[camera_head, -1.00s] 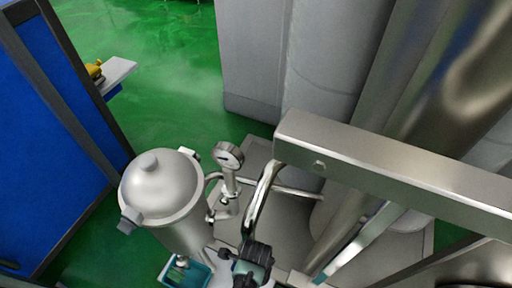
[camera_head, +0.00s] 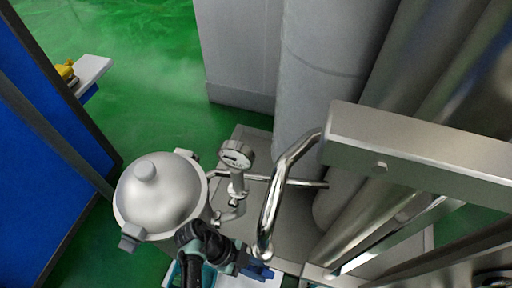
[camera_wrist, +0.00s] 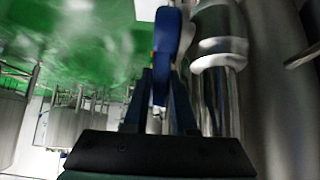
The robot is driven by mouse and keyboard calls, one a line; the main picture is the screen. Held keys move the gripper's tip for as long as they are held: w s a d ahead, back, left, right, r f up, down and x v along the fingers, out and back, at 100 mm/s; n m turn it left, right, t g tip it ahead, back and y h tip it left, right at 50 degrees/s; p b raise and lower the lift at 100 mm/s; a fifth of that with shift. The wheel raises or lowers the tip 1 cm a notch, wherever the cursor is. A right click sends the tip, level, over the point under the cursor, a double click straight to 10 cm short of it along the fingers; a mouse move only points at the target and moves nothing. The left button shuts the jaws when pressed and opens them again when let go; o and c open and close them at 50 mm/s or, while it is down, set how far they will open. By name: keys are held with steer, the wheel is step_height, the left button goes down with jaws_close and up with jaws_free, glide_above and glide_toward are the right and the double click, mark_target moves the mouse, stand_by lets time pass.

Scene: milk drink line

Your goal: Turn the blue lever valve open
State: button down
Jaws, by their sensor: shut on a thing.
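The blue lever (camera_wrist: 166,50) stands upright in the wrist view, with its lower part between the two dark fingers of my gripper (camera_wrist: 160,85). My gripper is shut on it. The lever's pivot is hard to make out. To the right is a shiny steel pipe with a pale collar (camera_wrist: 220,50). In the head view, a small blue part (camera_head: 262,270) shows at the bottom edge beside my dark wrist. My fingers are not clearly visible there.
A steel canister (camera_head: 160,195) and a pressure gauge (camera_head: 237,155) stand close to my arm. A bent steel pipe (camera_head: 275,190) rises to the right, near a thick steel beam (camera_head: 420,160). Green floor (camera_head: 140,70) is open at upper left, beside a blue panel (camera_head: 40,150).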

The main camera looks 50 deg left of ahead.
mark_target(258, 271)
steer(key=shift+a, duration=0.15)
stand_by(0.4)
steer(key=c, duration=0.7)
jaws_free()
step_height(258, 271, up, 10)
steer(key=shift+r+p, duration=0.1)
steer(key=shift+p, duration=0.5)
